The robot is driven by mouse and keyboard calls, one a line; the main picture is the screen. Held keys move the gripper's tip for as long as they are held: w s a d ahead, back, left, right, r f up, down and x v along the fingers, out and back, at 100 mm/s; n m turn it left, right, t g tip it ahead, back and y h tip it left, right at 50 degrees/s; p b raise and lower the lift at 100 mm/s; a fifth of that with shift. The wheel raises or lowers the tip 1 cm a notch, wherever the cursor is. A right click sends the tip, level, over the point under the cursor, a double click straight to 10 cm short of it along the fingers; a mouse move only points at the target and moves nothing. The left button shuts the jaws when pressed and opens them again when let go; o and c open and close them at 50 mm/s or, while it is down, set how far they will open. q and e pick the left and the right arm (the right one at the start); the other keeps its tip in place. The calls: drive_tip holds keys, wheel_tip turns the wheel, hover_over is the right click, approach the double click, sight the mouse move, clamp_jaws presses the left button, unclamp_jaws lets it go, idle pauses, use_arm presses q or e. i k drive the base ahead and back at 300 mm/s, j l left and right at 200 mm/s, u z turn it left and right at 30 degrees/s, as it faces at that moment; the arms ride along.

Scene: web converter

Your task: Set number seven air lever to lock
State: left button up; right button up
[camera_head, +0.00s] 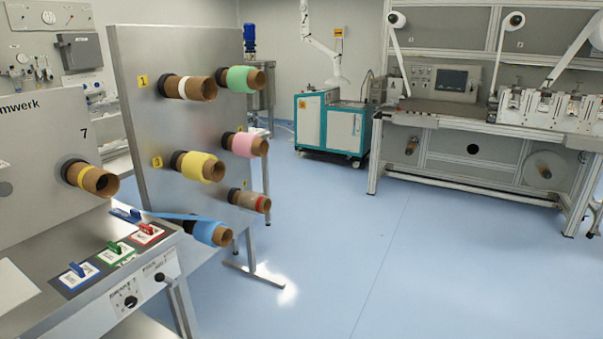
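A grey machine panel (40,165) at the left carries the number 7. On the metal table in front sit small levers on label plates: a blue lever (77,269), a green lever (114,247) and a red lever (146,229). Another blue piece (128,214) lies behind them. A front panel below has a black knob (130,301) and a small dark lever (160,277). I cannot tell which one is the number seven air lever or its setting. Neither gripper is in view.
A metal stand (130,110) holds several coloured rolls, and a blue web (180,216) runs to its lowest roll. A teal cabinet (330,125) and a long machine bench (440,115) stand farther back. The blue floor (400,260) is open at centre and right.

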sight(160, 277)
drive_tip(key=i+j+u, duration=0.1)
drive_tip(key=u, duration=1.5)
drive_tip(key=i, duration=0.4)
